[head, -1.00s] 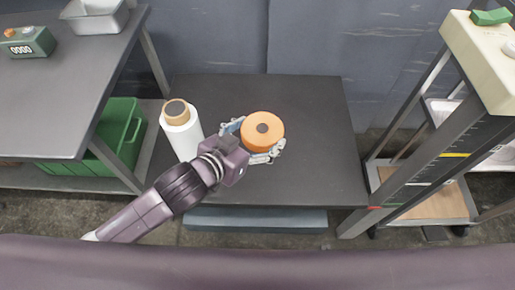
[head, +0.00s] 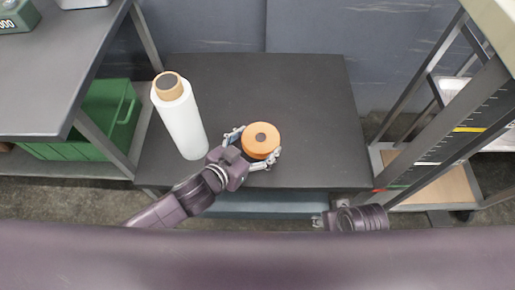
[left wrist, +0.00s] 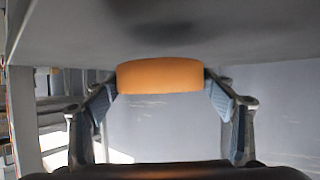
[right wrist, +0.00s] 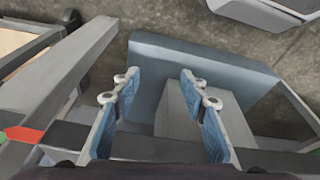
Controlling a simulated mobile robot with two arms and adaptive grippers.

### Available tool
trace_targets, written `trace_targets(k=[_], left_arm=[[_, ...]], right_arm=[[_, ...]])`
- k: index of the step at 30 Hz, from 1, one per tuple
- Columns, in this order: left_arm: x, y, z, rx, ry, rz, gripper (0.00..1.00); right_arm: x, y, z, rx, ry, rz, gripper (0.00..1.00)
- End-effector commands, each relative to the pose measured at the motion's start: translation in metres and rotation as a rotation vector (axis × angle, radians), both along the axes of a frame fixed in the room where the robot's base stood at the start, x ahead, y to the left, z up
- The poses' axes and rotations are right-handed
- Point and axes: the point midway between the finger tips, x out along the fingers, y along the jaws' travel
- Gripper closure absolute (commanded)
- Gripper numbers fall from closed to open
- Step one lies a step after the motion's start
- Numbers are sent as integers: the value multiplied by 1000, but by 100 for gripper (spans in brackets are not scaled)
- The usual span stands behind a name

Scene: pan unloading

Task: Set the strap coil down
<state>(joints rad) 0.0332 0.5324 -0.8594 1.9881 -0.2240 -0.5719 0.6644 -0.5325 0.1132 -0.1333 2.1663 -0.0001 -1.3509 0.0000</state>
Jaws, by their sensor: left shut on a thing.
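The strap coil (head: 261,140) is a thick orange ring with a dark hole in its top. My left gripper (head: 256,147) is shut on it, with one finger on each side, over the front part of the dark table (head: 290,90). In the left wrist view the coil (left wrist: 160,77) shows edge-on between the two fingers, with a dark shadow on the table surface close by. I cannot tell whether its underside touches the table. My right gripper (right wrist: 158,108) is open and empty; it also shows at the table's front edge in the head view (head: 322,221).
A white film roll (head: 182,118) with a brown core stands left of the coil, close to my left gripper. A grey workbench (head: 60,75) and green crate (head: 95,125) are at the left. A shelf frame (head: 440,140) is at the right. The table's back and right are clear.

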Motion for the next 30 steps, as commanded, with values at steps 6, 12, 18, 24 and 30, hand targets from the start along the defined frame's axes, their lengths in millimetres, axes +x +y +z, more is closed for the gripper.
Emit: trace_targets(k=[6,12,18,24,30], left_arm=[[0,-1,-22,-1,-1,-1,55],[0,-1,-34,-1,-1,-1,55],[0,-1,-34,-2,-2,-1,55],[0,-1,-37,-1,-1,-1,55],[0,0,-37,0,0,-1,6]], right_arm=[[-3,-1,25,1,-16,-2,60],[-6,-2,45,1,-24,-3,60],[-7,-2,47,1,-24,-3,60],[-7,-2,49,1,-26,-3,60],[-8,-2,50,0,-25,-4,60]])
